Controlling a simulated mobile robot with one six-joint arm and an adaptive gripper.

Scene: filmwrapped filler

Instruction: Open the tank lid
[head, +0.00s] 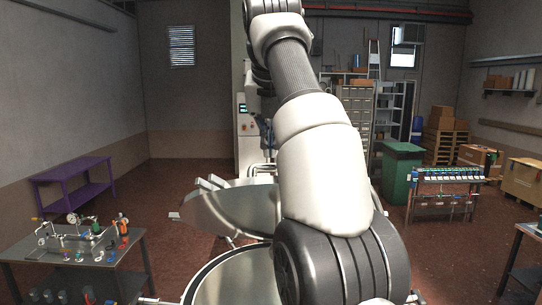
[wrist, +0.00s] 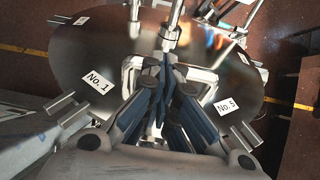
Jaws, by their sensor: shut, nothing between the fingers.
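In the wrist view a broad, shiny round steel plate (wrist: 85,57), which looks like a tank lid, lies beyond my gripper (wrist: 166,66). It carries the labels "No.1" and "No.5". My gripper's blue-grey fingers are together and empty, over the middle of the plate near a pale metal frame. I cannot tell whether they touch it. In the head view a tilted steel plate (head: 230,212) stands behind a round steel tank rim (head: 205,272). My arm covers the right part of both. I cannot tell how the plate joins the tank.
A bench with gauges and fittings (head: 85,245) stands at the left, with a purple table (head: 75,180) behind it. A green bin (head: 400,170) and a filler rack (head: 445,185) stand at the right. A tall white cabinet (head: 246,130) is behind. Red floor shows between them.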

